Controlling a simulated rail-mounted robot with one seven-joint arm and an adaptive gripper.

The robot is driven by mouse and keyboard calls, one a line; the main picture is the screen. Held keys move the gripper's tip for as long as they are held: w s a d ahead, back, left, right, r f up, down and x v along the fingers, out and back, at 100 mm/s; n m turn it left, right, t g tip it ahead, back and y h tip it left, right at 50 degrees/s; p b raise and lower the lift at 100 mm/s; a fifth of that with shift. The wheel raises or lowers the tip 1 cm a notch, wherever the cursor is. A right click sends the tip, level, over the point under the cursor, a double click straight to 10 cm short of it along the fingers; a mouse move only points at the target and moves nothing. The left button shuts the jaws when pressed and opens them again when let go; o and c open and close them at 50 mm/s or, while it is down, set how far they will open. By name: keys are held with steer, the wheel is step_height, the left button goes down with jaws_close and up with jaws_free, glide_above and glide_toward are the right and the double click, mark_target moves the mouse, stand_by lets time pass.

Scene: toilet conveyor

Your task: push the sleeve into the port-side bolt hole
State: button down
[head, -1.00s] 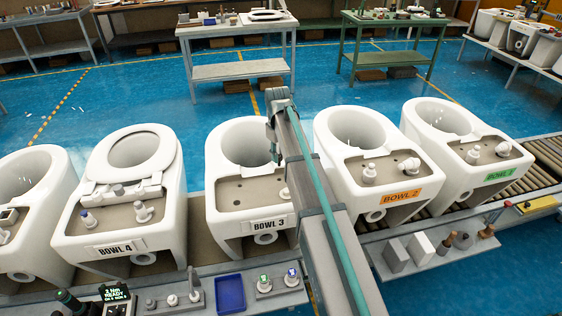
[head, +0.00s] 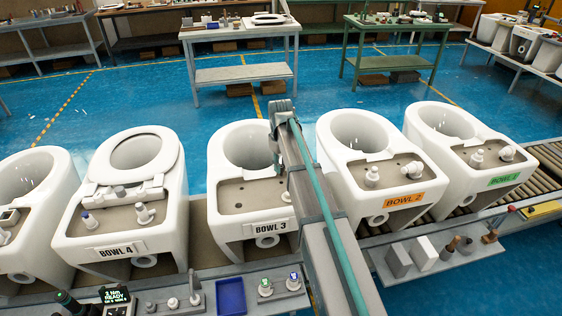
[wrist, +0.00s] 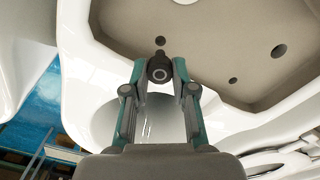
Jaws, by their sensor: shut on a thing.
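My gripper (wrist: 160,72) is shut on a small dark ring-shaped sleeve (wrist: 159,75), with a fingertip on each side of it. It hangs over the bowl-side edge of the tan deck of Bowl 3 (head: 228,232). In the wrist view, a dark bolt hole (wrist: 160,40) lies just beyond the sleeve, which looks apart from it. A large hole (wrist: 279,50) and a small hole (wrist: 233,80) are farther right. In the head view, my gripper (head: 277,165) is at the deck's back right, and my arm covers the deck's right side. The sleeve's height above the deck is unclear.
Bowl 4 (head: 75,238) stands to the left and Bowl 2 (head: 345,198) close to the right. A white fitting (wrist: 185,1) shows at the wrist view's top edge. A blue tray (head: 231,296) sits on the front shelf.

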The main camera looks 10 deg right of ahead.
steer(key=shift+f+b, duration=0.3)
steer(key=shift+f, duration=0.85)
steer(key=shift+p, duration=0.5)
stand_by(1.0)
steer(key=shift+f+b, duration=0.75)
steer(key=shift+f, duration=1.3)
steer(key=c, duration=0.9)
jaws_free()
steer(key=shift+o, duration=0.2)
step_height(320, 180, up, 12)
steer(key=shift+a, duration=0.1)
